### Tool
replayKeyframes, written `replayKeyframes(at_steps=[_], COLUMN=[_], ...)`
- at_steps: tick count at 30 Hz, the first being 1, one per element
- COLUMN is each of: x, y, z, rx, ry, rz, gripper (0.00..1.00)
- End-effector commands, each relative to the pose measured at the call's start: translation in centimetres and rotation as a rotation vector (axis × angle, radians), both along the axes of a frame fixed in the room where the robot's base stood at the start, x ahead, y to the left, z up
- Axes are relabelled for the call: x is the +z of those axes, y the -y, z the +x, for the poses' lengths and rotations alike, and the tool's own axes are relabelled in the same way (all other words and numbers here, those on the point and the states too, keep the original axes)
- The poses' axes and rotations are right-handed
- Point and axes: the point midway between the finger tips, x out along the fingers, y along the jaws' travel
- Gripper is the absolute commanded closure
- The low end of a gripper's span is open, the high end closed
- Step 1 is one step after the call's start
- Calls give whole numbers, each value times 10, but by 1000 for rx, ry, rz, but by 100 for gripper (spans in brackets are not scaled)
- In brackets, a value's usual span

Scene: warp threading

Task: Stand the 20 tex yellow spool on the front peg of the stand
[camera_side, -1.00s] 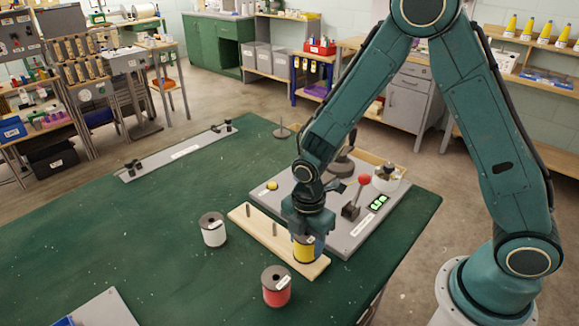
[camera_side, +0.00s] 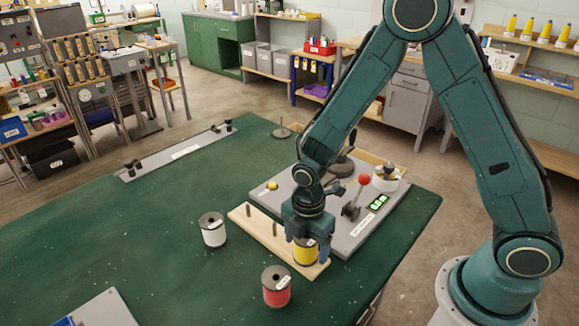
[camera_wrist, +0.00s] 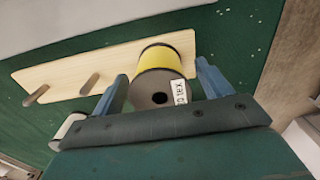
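The yellow spool (camera_side: 305,254) with dark flanges and a "20 tex" label stands upright at the front end of the pale wooden stand (camera_side: 241,217). It also shows in the wrist view (camera_wrist: 170,60), seen from above. It covers the place of the front peg, so that peg is hidden. The other two pegs show bare, the middle one (camera_side: 275,229) and the back one (camera_side: 249,212). My gripper (camera_side: 309,252) is open around the spool. In the wrist view its fingers (camera_wrist: 161,75) stand on either side, with a gap at least on the right.
A white spool (camera_side: 213,231) stands left of the stand and a red spool (camera_side: 276,288) in front of it. Behind the stand is a grey panel (camera_side: 347,243) with a red-knobbed lever (camera_side: 356,194).

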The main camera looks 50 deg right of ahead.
Motion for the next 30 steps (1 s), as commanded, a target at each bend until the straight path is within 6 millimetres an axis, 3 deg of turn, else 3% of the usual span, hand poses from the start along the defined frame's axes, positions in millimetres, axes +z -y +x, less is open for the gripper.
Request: replayKeyframes(at_steps=[16, 30], x=[9, 66], y=[0, 0], z=[1, 1], rx=[0, 0], ry=[1, 5], rz=[0, 1], gripper=[23, 23])
